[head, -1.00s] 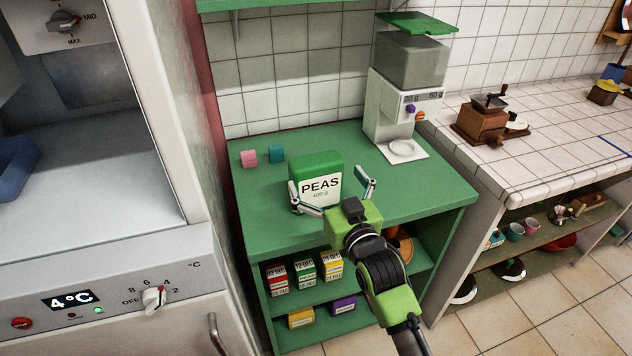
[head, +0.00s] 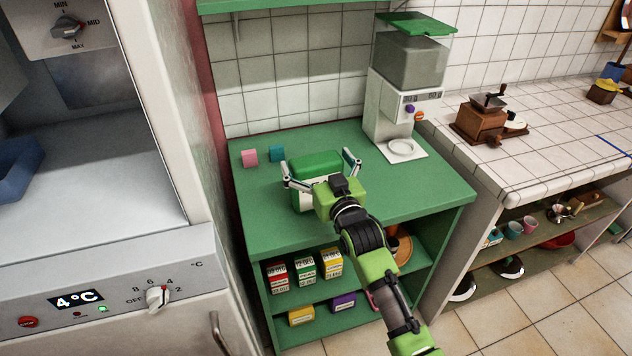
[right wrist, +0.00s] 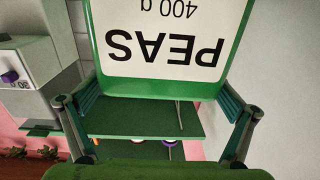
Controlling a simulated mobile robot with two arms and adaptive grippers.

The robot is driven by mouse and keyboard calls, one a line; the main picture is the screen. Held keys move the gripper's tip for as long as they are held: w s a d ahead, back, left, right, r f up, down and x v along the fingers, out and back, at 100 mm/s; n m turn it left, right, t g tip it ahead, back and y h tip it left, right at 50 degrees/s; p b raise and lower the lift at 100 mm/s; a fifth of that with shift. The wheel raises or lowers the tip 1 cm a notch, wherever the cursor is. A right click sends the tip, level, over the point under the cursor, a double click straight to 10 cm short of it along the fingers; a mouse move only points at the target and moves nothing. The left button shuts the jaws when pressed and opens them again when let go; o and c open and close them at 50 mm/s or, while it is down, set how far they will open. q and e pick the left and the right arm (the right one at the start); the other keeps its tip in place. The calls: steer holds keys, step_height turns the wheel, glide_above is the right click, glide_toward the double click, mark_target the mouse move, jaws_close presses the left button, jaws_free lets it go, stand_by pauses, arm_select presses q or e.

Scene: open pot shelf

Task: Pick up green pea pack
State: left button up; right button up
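The green pea pack (head: 314,164) stands upright on the green shelf unit's top. My right gripper (head: 318,163) is open, with one finger on each side of the pack. The gripper body covers most of the white label in the head view. In the right wrist view the pack (right wrist: 165,85) shows upside down, with "PEAS 400 g" readable, between the spread fingers (right wrist: 160,98). I cannot tell whether either finger touches it. My left gripper is not in view.
A dispenser (head: 390,120) stands behind right. The green top (head: 420,190) is clear at right.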

steer(key=c, duration=1.2)
steer(key=shift+r, duration=0.1)
steer(key=c, duration=0.5)
